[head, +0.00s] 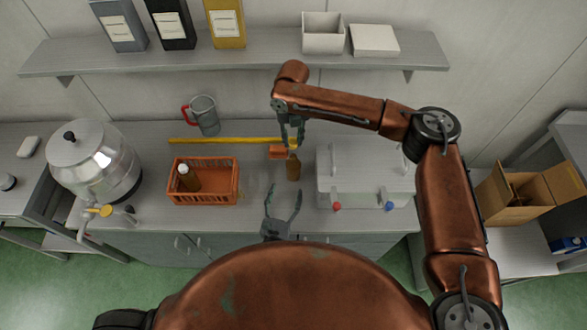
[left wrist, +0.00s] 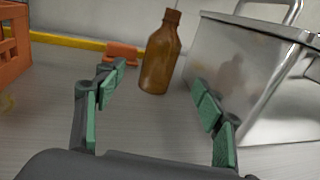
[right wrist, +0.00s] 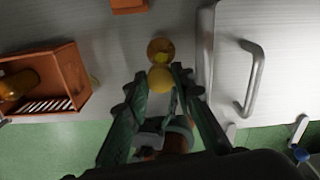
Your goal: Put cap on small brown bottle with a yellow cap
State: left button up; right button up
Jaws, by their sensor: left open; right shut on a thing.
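The small brown bottle (head: 293,168) stands upright on the counter, left of the metal box. It also shows in the left wrist view (left wrist: 161,62), where no cap is visible on its neck. My right gripper (head: 291,140) is above the bottle, pointing down. In the right wrist view it is shut on the yellow cap (right wrist: 160,79), which appears beside the bottle's top (right wrist: 160,49); the height gap is hard to judge. My left gripper (head: 284,205) is open and empty at the counter's front, with the bottle beyond its fingers and not between them.
An orange crate (head: 203,203) with another, white-capped brown bottle (head: 188,178) stands to the left. A metal box with a handle (head: 365,178) is close on the right. An orange block (head: 278,151) and a yellow bar (head: 215,141) lie behind the bottle.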

aim_at(293, 167)
pick_arm(q)
jog(key=x, duration=1.1)
jog(key=shift+w+d, duration=0.25)
jog(key=shift+w, duration=0.1)
jog(key=shift+c, duration=0.7)
grip_shut()
